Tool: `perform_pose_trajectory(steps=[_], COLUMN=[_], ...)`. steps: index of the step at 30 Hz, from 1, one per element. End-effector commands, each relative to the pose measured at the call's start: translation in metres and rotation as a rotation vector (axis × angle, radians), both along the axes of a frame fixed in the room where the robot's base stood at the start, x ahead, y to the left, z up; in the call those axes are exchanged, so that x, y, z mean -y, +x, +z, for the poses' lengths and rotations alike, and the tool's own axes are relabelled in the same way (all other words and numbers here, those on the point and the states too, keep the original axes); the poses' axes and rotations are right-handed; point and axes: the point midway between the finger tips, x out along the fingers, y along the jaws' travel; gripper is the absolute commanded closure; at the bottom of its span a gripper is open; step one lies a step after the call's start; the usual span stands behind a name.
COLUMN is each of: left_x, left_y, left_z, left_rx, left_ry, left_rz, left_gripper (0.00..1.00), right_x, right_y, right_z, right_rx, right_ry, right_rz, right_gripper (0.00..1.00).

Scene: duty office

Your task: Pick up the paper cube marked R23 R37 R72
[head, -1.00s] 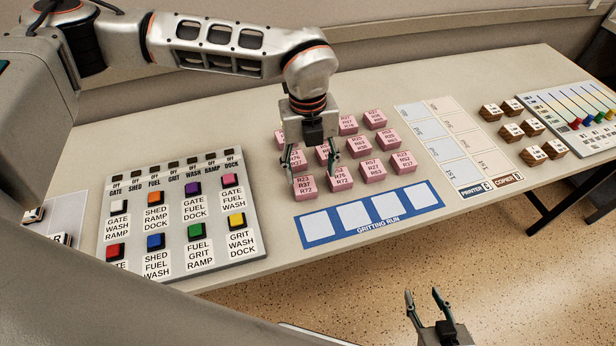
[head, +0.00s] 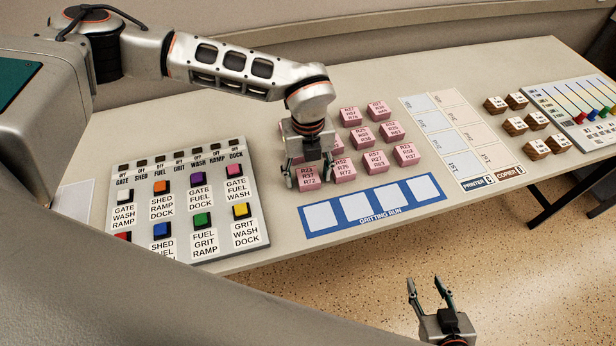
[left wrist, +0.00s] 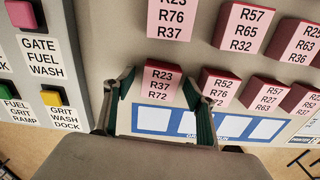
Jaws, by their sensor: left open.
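The pink paper cube marked R23 R37 R72 (head: 308,178) sits on the table at the near left of the cube group. It also shows in the left wrist view (left wrist: 160,83). My left gripper (head: 307,180) is open and lowered around this cube, with one finger on each side of it. In the left wrist view the fingers (left wrist: 160,108) flank the cube; I cannot tell whether they touch it. My right gripper (head: 431,294) is open and empty, in front of the table over the floor.
A cube marked R52 R76 R72 (left wrist: 217,86) stands close beside the right finger. Several other pink cubes lie behind. The blue gritting run card (head: 373,206) lies in front, its squares empty. A button panel (head: 180,200) is on the left, and wooden blocks (head: 515,101) are on the right.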

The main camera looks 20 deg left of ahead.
Motion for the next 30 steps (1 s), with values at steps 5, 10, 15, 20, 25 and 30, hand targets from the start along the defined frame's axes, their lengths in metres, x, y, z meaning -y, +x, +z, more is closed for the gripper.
perform_pose_trajectory(steps=[5, 10, 15, 20, 25, 30], left_x=[0.0, 0.0, 0.0, 0.0, 0.0, 0.0], left_y=[0.0, 0.0, 0.0, 0.001, 0.001, 0.002], left_z=[0.0, 0.0, 0.0, 0.005, 0.021, 0.056], left_rx=[0.0, 0.0, 0.0, 0.002, 0.003, 0.005], left_ry=[0.0, 0.0, 0.0, -0.001, -0.001, -0.002], left_rz=[0.0, 0.0, 0.0, 0.0, 0.0, 0.0], left_gripper=[0.7, 0.86, 0.86, 0.86, 0.86, 0.86], right_x=[0.0, 0.0, 0.0, 0.0, 0.0, 0.0], right_y=[0.0, 0.0, 0.0, 0.0, 0.0, -0.001], right_z=[0.0, 0.0, 0.0, -0.001, -0.002, -0.006], right_rx=[0.0, 0.0, -0.001, -0.001, -0.002, -0.003], right_ry=[0.0, 0.0, 0.0, 0.0, 0.0, 0.0], right_rz=[0.0, 0.0, 0.0, 0.0, 0.001, 0.0], right_gripper=[0.6, 0.6, 0.6, 0.6, 0.6, 0.6])
